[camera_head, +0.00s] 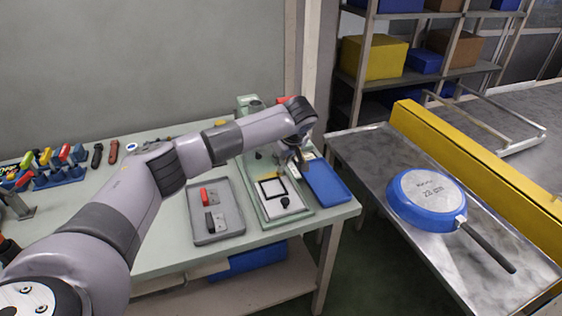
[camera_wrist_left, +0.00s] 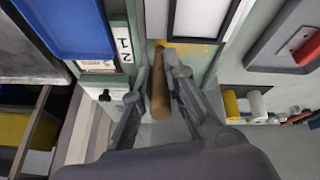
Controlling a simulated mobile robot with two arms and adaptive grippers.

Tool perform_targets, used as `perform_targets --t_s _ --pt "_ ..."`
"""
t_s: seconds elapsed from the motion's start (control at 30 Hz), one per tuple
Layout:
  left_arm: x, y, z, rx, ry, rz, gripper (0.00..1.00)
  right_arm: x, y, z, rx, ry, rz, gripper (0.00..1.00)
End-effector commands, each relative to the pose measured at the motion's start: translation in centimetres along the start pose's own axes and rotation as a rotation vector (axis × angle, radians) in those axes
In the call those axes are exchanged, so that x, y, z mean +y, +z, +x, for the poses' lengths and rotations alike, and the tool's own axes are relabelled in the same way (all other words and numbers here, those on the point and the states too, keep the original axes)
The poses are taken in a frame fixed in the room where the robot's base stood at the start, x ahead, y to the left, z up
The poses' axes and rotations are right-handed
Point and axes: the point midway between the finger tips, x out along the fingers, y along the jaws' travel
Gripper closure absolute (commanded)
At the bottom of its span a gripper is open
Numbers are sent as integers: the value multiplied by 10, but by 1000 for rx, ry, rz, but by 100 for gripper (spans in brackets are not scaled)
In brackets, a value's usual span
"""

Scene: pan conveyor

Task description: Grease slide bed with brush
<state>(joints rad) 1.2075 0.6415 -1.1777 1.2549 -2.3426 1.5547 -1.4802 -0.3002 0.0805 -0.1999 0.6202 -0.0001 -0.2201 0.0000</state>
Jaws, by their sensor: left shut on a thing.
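My left gripper (camera_head: 299,162) is over the pale green machine (camera_head: 308,209) on the bench. In the left wrist view, its fingers (camera_wrist_left: 160,76) are shut on a brown wooden handle (camera_wrist_left: 160,98), which looks like the brush's. The brush's far end points toward a yellow patch (camera_wrist_left: 190,46) beside a white, dark-framed plate (camera_wrist_left: 203,17). I cannot tell whether its tip touches the machine. In the head view, the plate (camera_head: 278,194) lies on the machine's front part, with yellow (camera_head: 272,176) at its back edge. My right gripper is not in view.
A blue tray (camera_head: 327,182) lies right of the machine. A grey tray (camera_head: 231,225) with red-handled and black-handled pieces lies left of it. A blue pan (camera_head: 425,198) rests upside down on the metal conveyor (camera_head: 375,150). Coloured tools (camera_head: 62,172) stand at the bench's far left.

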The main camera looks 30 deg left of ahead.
Motion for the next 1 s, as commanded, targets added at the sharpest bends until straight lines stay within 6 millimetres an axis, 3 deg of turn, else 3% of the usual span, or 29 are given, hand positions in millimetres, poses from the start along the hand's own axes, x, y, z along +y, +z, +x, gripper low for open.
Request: perform_targets --t_s 1.0 --pt "-33 -22 6 0 -4 -1 100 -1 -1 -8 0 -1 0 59"
